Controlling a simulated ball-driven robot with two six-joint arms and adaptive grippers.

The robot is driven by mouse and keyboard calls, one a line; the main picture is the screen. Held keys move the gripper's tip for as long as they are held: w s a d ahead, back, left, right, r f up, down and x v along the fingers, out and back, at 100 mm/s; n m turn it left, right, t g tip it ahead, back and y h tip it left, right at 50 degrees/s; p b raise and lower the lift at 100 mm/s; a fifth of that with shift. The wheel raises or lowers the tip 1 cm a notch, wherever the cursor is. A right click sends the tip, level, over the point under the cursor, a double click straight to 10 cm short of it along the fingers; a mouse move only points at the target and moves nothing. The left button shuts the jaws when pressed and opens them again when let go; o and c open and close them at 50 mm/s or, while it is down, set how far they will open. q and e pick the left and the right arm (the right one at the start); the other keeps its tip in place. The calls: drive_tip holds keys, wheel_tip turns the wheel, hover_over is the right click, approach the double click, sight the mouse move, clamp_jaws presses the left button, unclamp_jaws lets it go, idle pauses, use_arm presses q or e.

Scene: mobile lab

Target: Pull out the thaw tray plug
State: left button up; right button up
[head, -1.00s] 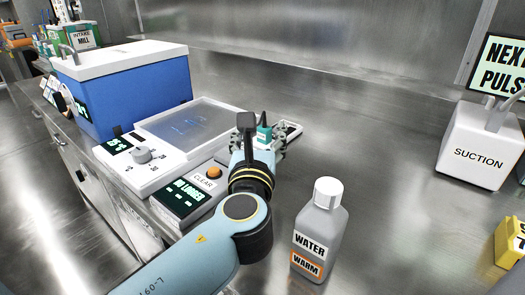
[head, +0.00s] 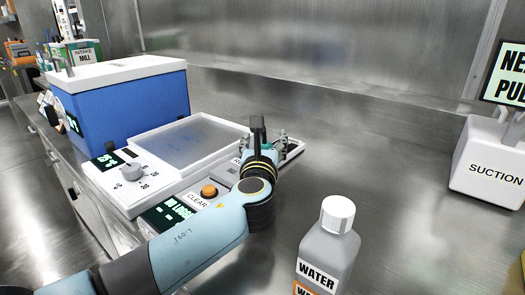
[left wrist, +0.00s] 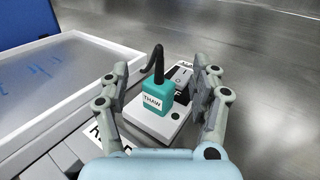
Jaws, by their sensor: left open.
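The teal plug labelled THAW (left wrist: 152,100) stands upright in a white socket strip (left wrist: 150,122) in the left wrist view, with a black cable rising from its top. My left gripper (left wrist: 165,74) is open, with one finger on each side of the plug and visible gaps to both. In the head view my left gripper (head: 266,143) is over the strip and hides most of the plug. The thaw tray (head: 238,128), white-rimmed with a bluish plate, lies left of it. My right gripper is not in view.
A blue box with a white lid (head: 130,98) stands behind the tray. A logger with an orange CLEAR button (head: 209,191) is in front. A grey WATER bottle (head: 327,245) stands nearby on the right. A white SUCTION unit (head: 490,165) is far right. The steel bench between is clear.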

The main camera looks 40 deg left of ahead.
sight(264, 145)
use_arm(q)
drive_tip(key=shift+w+a, duration=0.3)
drive_tip(key=shift+w, duration=0.05)
drive_tip(key=shift+c, duration=0.3)
drive_tip(key=shift+w+d, duration=0.1)
clamp_jaws()
drive_tip(key=shift+r+p, duration=0.3)
drive_tip(key=shift+p, duration=0.1)
drive_tip(key=shift+r, duration=0.3)
drive_tip(key=shift+s+a+r+p, duration=0.1)
drive_tip(key=shift+a+r+p, duration=0.05)
drive_tip(key=shift+r+p, duration=0.35)
drive_tip(key=shift+s+a+r+p, duration=0.1)
drive_tip(key=shift+r+p, duration=0.2)
drive_tip(key=shift+p, duration=0.25)
drive_tip(key=shift+w+d+r+p, duration=0.1)
drive_tip(key=shift+d+r+p, duration=0.05)
drive_tip(key=shift+r+p, duration=0.75)
